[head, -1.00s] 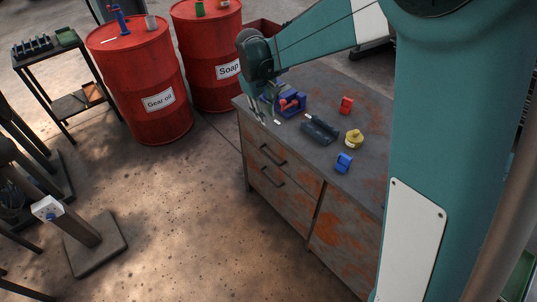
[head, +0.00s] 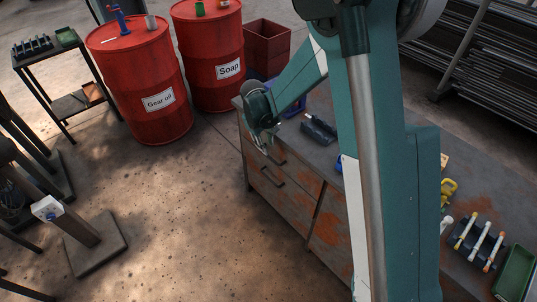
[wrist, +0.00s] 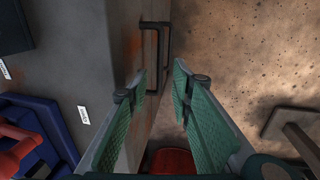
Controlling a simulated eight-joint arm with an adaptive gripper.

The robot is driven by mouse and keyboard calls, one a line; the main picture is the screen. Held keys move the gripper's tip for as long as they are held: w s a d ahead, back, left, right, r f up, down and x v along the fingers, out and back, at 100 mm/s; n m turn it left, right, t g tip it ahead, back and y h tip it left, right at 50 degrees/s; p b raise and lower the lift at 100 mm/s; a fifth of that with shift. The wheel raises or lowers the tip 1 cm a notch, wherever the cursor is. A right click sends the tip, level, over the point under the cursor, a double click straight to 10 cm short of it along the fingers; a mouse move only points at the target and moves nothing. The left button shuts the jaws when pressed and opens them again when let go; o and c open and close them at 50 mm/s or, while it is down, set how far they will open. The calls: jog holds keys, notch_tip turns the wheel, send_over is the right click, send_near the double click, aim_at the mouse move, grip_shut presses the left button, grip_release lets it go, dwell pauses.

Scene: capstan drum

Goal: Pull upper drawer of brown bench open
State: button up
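The brown bench (head: 318,150) is rusty grey-brown, with two drawers at its left end. The upper drawer (head: 246,141) looks shut; its dark bar handle (head: 281,158) is partly hidden by my gripper (head: 262,143). The lower drawer's handle (head: 272,178) is clear. In the wrist view my gripper (wrist: 160,78) has its green-padded fingers spread and empty, pointing down along the bench front. The upper handle (wrist: 156,60) shows just beyond the fingertips, its near end between them in the picture. Whether they touch it, I cannot tell.
Red drums (head: 150,80) stand behind to the left. The floor (head: 190,215) in front of the drawers is free. A post on a base plate (head: 95,245) stands farther left.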

aim_at(269, 156)
jog(key=shift+f, duration=0.1)
jog(key=shift+w+d+f+b, duration=0.2)
jog(key=shift+f+b, duration=0.05)
jog(key=shift+f, duration=1)
jog(key=shift+w+d+f+b, duration=0.15)
jog(key=shift+f+b, duration=0.15)
jog(key=shift+f, duration=0.9)
jog(key=shift+w+d+f+b, duration=0.2)
jog(key=shift+f+b, duration=0.05)
jog(key=shift+f, duration=1)
grip_shut()
